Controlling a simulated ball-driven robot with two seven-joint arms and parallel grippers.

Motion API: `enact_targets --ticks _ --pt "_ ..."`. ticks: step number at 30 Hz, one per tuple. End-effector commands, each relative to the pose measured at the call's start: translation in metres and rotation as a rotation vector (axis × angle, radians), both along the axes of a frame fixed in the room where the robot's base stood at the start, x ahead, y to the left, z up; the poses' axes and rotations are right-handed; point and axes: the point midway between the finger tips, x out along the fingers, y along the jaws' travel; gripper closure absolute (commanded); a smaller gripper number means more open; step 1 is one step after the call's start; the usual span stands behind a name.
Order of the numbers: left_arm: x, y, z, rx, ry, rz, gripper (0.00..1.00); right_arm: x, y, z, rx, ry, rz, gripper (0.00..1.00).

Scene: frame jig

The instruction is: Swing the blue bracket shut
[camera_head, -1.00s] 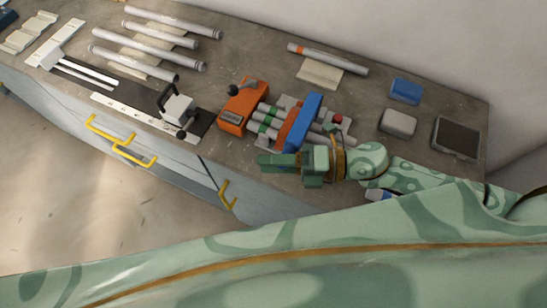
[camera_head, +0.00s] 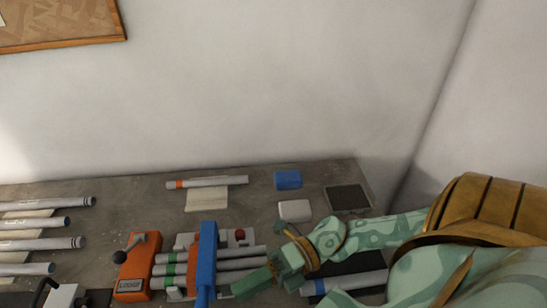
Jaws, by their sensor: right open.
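The blue bracket (camera_head: 206,262) is a long blue bar on the frame jig, running from back to front across several grey tubes (camera_head: 235,264). An orange-brown bar (camera_head: 193,258) stands along its left side. I cannot tell how far the bracket is swung. My right gripper (camera_head: 262,284) comes in from the right, just right of the bracket's near part. It is open, with its fingers pointing left towards the bracket and nothing seen between them. Whether a finger touches the bracket is unclear. The bracket's near end runs close to the picture's bottom edge. My left gripper is not in view.
An orange block with a lever (camera_head: 136,268) stands left of the tubes. A red button (camera_head: 240,234) is behind them. A blue box (camera_head: 288,180), a grey box (camera_head: 295,211) and a dark tray (camera_head: 347,197) sit back right. More tubes (camera_head: 45,222) lie left.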

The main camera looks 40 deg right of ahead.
Motion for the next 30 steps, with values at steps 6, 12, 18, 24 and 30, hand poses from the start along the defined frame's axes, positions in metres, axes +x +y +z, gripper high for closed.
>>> enact_targets --ticks 6,12,18,24,30 --pt "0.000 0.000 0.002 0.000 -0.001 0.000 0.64 -0.012 -0.041 0.003 -0.003 0.003 0.000 0.53" --pt "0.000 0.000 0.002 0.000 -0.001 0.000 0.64 -0.014 -0.053 0.004 -0.001 -0.002 0.000 0.53" --pt "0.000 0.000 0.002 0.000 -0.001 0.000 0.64 -0.014 -0.054 0.004 -0.001 -0.002 0.000 0.53" --pt "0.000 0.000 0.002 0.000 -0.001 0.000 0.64 -0.014 -0.054 0.004 0.000 -0.001 0.000 0.53" --pt "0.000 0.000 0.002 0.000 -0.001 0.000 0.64 -0.014 -0.053 0.004 0.000 -0.001 0.000 0.53"
